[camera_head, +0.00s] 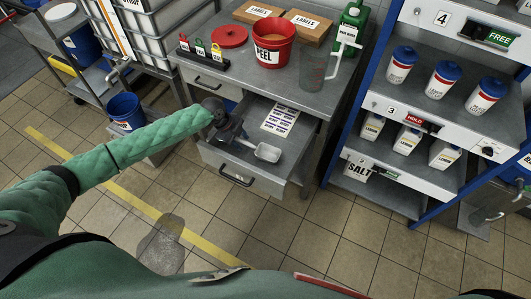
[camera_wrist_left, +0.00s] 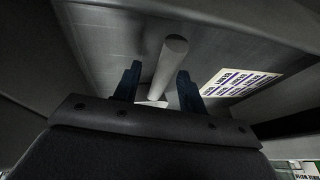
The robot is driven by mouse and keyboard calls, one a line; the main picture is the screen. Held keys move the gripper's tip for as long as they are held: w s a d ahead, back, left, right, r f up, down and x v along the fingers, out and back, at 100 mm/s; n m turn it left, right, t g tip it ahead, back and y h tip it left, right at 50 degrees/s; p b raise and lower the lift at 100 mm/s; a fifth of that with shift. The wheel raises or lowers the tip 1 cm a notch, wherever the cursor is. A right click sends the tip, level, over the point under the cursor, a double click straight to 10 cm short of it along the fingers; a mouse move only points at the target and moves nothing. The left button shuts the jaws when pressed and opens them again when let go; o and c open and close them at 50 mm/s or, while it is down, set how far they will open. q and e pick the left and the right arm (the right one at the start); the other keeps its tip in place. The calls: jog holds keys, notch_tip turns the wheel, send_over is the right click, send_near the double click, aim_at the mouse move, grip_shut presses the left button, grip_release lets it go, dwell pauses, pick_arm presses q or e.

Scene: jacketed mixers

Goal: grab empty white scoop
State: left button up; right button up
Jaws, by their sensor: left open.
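The white scoop (camera_head: 268,152) lies in the open drawer (camera_head: 291,168) of the workbench. Its bowl shows to the right of my left gripper in the head view and looks empty. My left gripper (camera_head: 236,138) is down in the drawer at the handle end. In the left wrist view, the scoop's handle (camera_wrist_left: 170,62) runs between the two dark fingers of my left gripper (camera_wrist_left: 158,72), which stand apart on either side of it. Whether either finger touches the handle is unclear. My right gripper is not in view.
A label sheet (camera_head: 281,117) lies in the drawer. On the bench (camera_head: 226,68) stand a red bucket (camera_head: 273,45), a clear jug (camera_head: 312,72) and a green container (camera_head: 350,22). A shelf rack (camera_head: 397,105) stands at the right. A blue bucket (camera_head: 126,111) is at the left.

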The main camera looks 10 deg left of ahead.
pick_arm(q)
jog(key=shift+d+f, duration=0.1)
jog(key=shift+f, duration=0.1)
jog(key=shift+c, duration=0.2)
grip_shut()
jog(key=shift+r, duration=0.1)
